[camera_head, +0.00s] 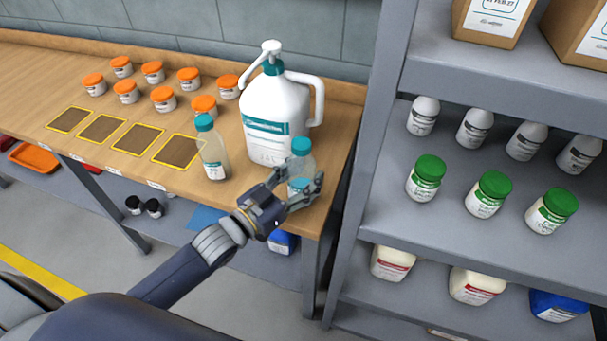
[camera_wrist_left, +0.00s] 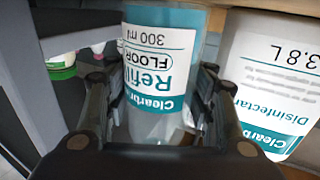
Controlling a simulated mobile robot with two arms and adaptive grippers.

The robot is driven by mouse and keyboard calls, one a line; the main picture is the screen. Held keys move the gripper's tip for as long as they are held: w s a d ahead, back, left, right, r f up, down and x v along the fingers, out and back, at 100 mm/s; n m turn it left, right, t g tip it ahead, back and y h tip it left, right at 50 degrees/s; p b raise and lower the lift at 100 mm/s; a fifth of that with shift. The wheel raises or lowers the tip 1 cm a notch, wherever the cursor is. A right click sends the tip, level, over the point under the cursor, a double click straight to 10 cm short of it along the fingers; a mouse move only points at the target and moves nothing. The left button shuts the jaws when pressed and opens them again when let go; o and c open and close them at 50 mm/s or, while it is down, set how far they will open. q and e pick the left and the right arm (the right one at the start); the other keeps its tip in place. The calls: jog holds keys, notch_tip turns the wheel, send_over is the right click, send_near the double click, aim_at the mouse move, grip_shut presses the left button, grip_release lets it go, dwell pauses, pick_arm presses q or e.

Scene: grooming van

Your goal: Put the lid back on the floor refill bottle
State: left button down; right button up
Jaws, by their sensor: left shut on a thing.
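The floor refill bottle (camera_head: 300,164) is a small clear bottle with a teal top, standing near the right front of the wooden bench. My left gripper (camera_head: 304,190) is shut around its lower body. In the left wrist view the bottle (camera_wrist_left: 160,50) is between the fingers, and its label reads Refill, FLOOR, 300 ml, upside down in the picture. The bottle's top is out of that view. A second clear bottle with a teal cap (camera_head: 212,150) stands to its left on the bench. I see no loose lid. My right gripper is not in view.
A large white pump jug (camera_head: 280,105) stands close behind the held bottle, and also shows in the left wrist view (camera_wrist_left: 275,75). Several orange-lidded jars (camera_head: 163,98) stand left. Yellow-edged dark squares (camera_head: 102,128) mark the bench front. A grey shelf (camera_head: 392,185) rises at right.

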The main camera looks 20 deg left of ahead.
pick_arm(q)
jog(key=shift+f, duration=0.15)
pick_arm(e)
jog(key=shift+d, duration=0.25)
pick_arm(q)
jog(key=c, duration=0.7)
grip_release()
jog(key=shift+s, duration=0.1)
jog(key=shift+b+v, duration=0.85)
jog(key=shift+v, duration=5.1)
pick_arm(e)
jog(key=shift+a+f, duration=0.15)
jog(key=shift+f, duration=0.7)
